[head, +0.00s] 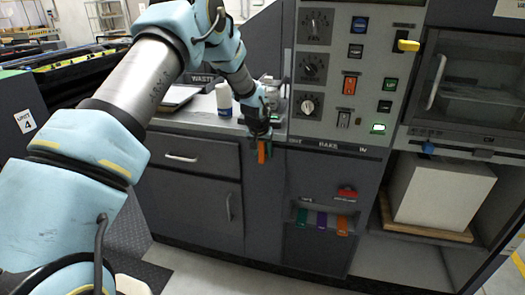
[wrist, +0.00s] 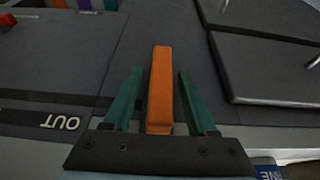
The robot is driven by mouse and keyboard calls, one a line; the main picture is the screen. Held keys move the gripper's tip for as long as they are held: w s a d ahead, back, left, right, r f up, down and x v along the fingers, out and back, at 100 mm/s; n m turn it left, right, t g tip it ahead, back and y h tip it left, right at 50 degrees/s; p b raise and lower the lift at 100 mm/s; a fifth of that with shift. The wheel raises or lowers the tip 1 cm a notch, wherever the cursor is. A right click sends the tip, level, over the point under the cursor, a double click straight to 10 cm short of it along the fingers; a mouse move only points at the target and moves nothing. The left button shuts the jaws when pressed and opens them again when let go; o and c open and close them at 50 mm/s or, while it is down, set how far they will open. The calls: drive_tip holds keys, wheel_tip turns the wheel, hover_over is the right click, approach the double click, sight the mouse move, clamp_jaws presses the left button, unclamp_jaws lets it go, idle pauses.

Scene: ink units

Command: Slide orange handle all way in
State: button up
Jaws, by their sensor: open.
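The orange handle (head: 262,152) sticks out from the front of the grey cabinet, just below the countertop edge. In the wrist view it is a long upright orange bar (wrist: 161,90). My gripper (head: 263,143) is at the handle in the head view. In the wrist view my gripper's (wrist: 159,75) two green fingers stand one on each side of the bar, open, with a narrow gap visible on both sides. The handle's base is hidden behind the gripper's dark palm. How far the handle stands out is hard to tell.
A white bottle (head: 224,100) stands on the counter left of my gripper. The control panel (head: 333,70) with dials and switches rises to the right. A white block (head: 440,190) lies in the right bay.

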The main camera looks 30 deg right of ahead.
drive_tip(key=shift+c, duration=0.2)
clamp_jaws()
idle(1.1)
